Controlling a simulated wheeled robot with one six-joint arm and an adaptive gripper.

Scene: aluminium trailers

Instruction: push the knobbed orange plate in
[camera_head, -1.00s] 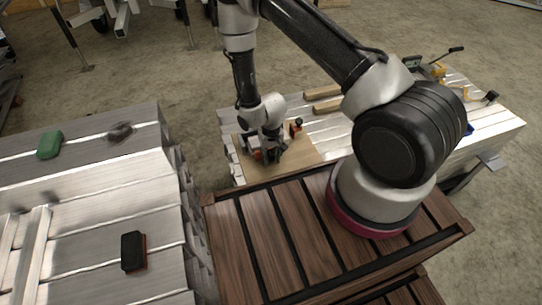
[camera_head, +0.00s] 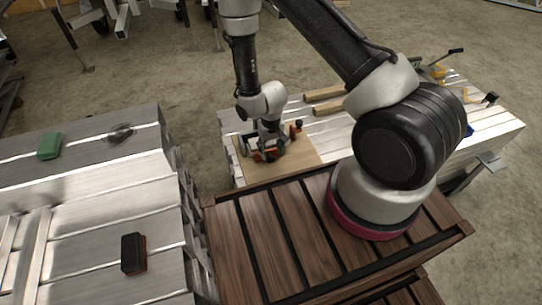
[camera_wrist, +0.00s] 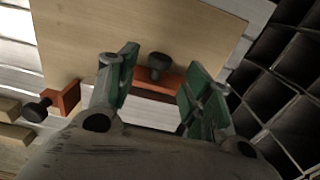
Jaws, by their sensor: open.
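An orange plate (camera_wrist: 172,80) with a black knob (camera_wrist: 160,62) lies on a light wooden board (camera_wrist: 70,45) in the wrist view, between my fingers. A pale strip lies just below it, partly hidden by my gripper. A second orange piece (camera_wrist: 67,98) with a black knob is left of my left finger. My gripper (camera_wrist: 160,88) is open, with green finger pads on either side of the knob; I cannot tell whether they touch the plate. In the head view my gripper (camera_head: 267,151) is low over the wooden board (camera_head: 300,160), with orange parts around it.
The board lies on a slatted aluminium bed (camera_head: 340,135) with wooden bars (camera_head: 325,93) behind. On the left aluminium trailer lie a green block (camera_head: 49,145) and a black block (camera_head: 133,253).

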